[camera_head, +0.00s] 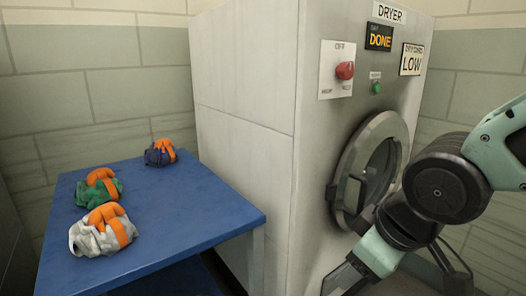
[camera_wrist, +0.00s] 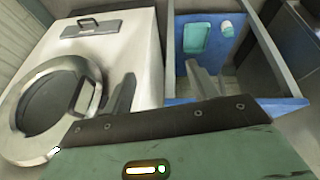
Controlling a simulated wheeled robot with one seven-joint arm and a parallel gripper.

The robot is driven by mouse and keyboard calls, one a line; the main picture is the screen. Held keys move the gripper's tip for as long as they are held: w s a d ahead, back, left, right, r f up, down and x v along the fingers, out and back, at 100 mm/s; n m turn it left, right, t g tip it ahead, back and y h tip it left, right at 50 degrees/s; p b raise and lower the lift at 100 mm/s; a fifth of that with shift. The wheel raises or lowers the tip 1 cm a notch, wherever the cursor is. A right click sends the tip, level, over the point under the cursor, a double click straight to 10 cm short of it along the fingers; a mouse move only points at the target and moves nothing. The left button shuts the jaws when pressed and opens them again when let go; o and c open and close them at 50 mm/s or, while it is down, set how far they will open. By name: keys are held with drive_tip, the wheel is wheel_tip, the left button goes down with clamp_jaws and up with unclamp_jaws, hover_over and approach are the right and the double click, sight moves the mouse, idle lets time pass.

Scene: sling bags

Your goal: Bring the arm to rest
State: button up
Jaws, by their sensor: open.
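My arm comes in from the right edge in the head view, in front of the dryer (camera_head: 245,105). My gripper (camera_head: 342,278) hangs low before the dryer's front, below the round door (camera_head: 366,170), partly cut off by the bottom edge. In the wrist view, the two grey fingers of my gripper (camera_wrist: 163,82) stand apart with nothing seen between them. The dryer's round door (camera_wrist: 22,120) also shows there at the left, apart from the fingers.
A blue table (camera_head: 190,215) stands left of the dryer. On it lie a grey bundle (camera_head: 88,238), a green bundle (camera_head: 88,192) and a dark purple bundle (camera_head: 155,158), each with orange parts. The dryer has a red knob (camera_head: 345,70) and a DONE sign (camera_head: 379,37).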

drive_tip(key=s+a+f+g+h, duration=0.1)
drive_tip(key=s+f+g, duration=0.25)
drive_tip(key=s, duration=0.85)
wheel_tip(320, 180, up, 20)
drive_tip(key=m+p, duration=0.1)
drive_tip(key=p, duration=1.9)
drive_tip(key=shift+g, duration=0.45)
